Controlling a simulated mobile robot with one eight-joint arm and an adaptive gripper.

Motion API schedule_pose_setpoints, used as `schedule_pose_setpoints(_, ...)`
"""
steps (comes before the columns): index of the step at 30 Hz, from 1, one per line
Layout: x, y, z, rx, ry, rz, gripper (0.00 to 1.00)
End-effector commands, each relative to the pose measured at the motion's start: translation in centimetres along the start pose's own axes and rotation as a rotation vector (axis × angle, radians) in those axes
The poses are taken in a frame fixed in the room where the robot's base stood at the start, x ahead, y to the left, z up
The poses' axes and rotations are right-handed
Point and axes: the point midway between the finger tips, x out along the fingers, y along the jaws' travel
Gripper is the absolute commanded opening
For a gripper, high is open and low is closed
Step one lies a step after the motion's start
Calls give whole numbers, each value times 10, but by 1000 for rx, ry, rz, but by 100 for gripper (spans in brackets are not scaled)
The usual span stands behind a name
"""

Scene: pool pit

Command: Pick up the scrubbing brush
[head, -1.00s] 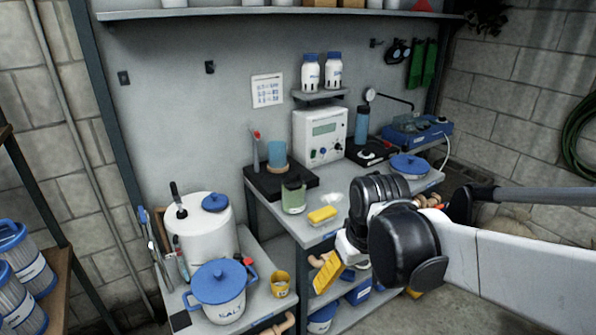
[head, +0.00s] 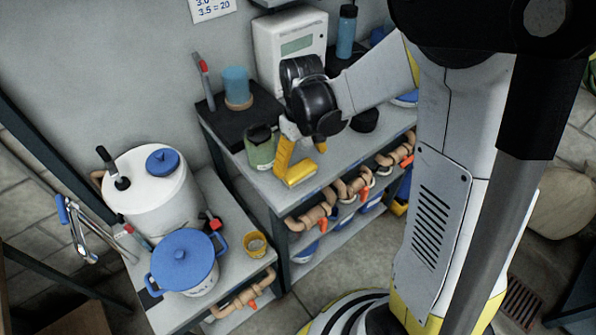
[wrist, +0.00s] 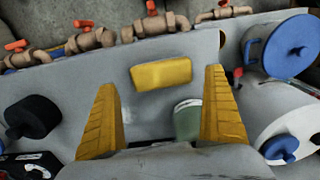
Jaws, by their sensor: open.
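The scrubbing brush (wrist: 161,75) shows in the wrist view as a yellow block lying on the grey bench, just beyond and between my fingertips. In the head view the brush (head: 300,174) lies near the bench's front edge, partly hidden by my gripper (head: 300,160). My gripper (wrist: 160,82) is open, with one yellow finger on each side of the brush's line. The fingers look clear of it in the wrist view; the exact height gap is hard to tell.
A green jar (wrist: 187,118) stands close by the brush, near one finger. A black round knob (wrist: 33,117) is at the left. Pipes with red valves (head: 352,187) run below the bench's front edge. A white tank (head: 150,200) and a blue-lidded salt tub (head: 184,262) stand on the lower bench.

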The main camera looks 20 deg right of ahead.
Motion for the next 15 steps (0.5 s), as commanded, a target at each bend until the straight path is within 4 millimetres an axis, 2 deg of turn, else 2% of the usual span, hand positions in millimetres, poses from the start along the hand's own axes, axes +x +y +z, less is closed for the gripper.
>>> schedule_pose_setpoints(5, 13, -1, -1, 0, 0, 0, 100)
schedule_pose_setpoints(12, 51, -3, -2, 1, 0, 0, 100)
schedule_pose_setpoints(15, 56, -3, -2, 1, 1, 0, 100)
